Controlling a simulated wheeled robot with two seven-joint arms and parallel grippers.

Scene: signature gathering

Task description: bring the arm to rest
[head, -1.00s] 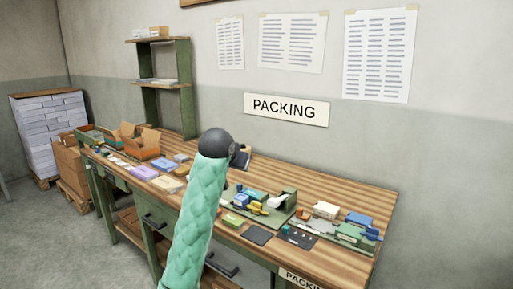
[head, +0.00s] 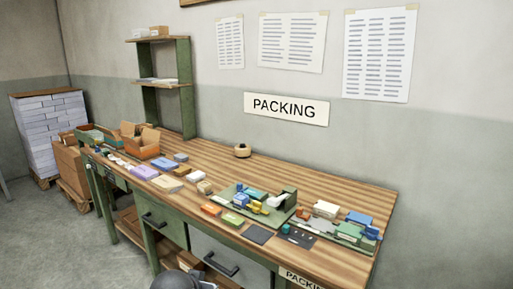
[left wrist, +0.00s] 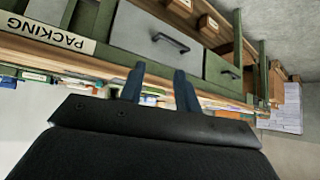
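My left gripper (left wrist: 160,88) shows in the left wrist view with its two dark fingers apart and nothing held between them. It points at the front of the packing bench, which appears upside down there, and seems clear of the bench. In the head view the wooden bench top (head: 330,190) is in full sight. Only a dark rounded part of my arm (head: 178,281) shows at the bottom edge, and no gripper is visible there. My right gripper is in neither view.
Green trays with small boxes (head: 268,222) and a dark pad (head: 258,235) lie near the bench's front edge. Drawers with handles (head: 222,264) face forward. The bench's back right is bare.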

